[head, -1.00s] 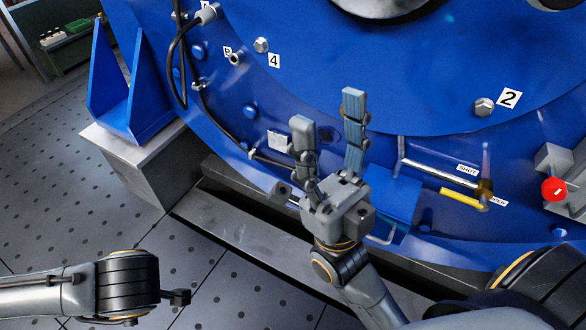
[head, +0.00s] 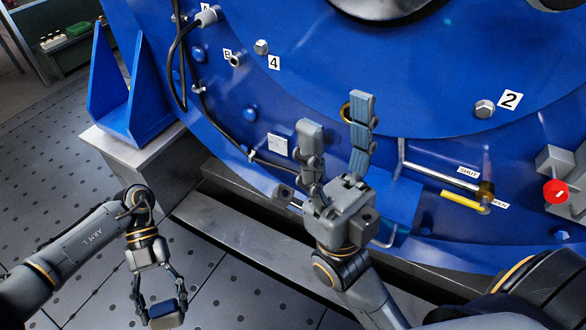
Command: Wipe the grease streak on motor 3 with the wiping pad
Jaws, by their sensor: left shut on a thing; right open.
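The large blue motor (head: 290,95) fills the upper part of the head view; its motor number is not readable. No grease streak can be made out clearly on its visible face. My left gripper (head: 160,308) is low at the left, over the floor and away from the motor.
Bolts labelled 4 (head: 261,47) and 2 (head: 485,109), black cables (head: 179,70), a valve with a yellow handle (head: 461,200) and a red button (head: 555,191) are on or beside the motor. A blue bracket (head: 130,90) stands on a plinth at left. Dotted floor is open lower left.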

